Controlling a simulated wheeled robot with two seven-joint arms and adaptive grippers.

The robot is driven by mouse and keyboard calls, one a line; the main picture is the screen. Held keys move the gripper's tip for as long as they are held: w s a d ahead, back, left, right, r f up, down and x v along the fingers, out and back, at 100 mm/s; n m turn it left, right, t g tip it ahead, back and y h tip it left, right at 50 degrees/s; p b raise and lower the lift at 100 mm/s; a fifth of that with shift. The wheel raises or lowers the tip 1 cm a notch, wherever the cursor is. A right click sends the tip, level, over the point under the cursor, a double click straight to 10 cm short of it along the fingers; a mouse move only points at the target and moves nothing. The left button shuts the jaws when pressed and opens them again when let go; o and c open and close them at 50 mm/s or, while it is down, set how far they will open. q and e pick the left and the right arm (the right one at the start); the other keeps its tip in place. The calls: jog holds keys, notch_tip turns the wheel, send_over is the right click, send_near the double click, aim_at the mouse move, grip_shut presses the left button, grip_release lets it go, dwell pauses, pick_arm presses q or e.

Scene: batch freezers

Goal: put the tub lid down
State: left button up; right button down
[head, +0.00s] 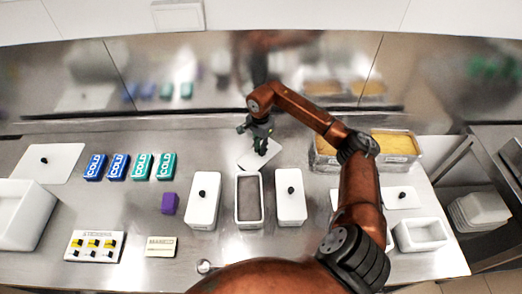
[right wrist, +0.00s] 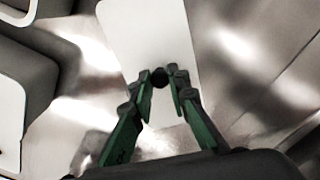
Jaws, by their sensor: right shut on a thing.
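My right gripper (head: 261,147) is shut on the black knob (right wrist: 160,77) of a white tub lid (head: 250,158). In the right wrist view the lid (right wrist: 145,30) spreads out beyond the fingertips, with the knob between them. The lid is over the counter, behind an uncovered white tub (head: 238,203) with grey contents. It looks turned at an angle to that tub. I cannot tell whether the lid touches the counter. My left gripper is not in view.
Lidded white tubs (head: 203,203) (head: 291,197) stand on both sides of the uncovered tub. Blue and green COLD packs (head: 118,167) and a purple block (head: 169,204) are to the left. Metal pans with yellow contents (head: 396,146) stand at the right. Another knobbed lid (head: 60,162) lies far left.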

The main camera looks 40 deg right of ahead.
jog(key=shift+s+a+f, duration=0.1)
jog(key=c, duration=2.2)
grip_release()
jog(key=shift+a, duration=0.1)
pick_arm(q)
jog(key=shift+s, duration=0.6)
pick_arm(e)
jog(key=o, duration=0.4)
jog(key=shift+c, duration=0.2)
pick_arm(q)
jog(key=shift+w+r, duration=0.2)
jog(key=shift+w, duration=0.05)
pick_arm(e)
notch_tip(320, 180, up, 12)
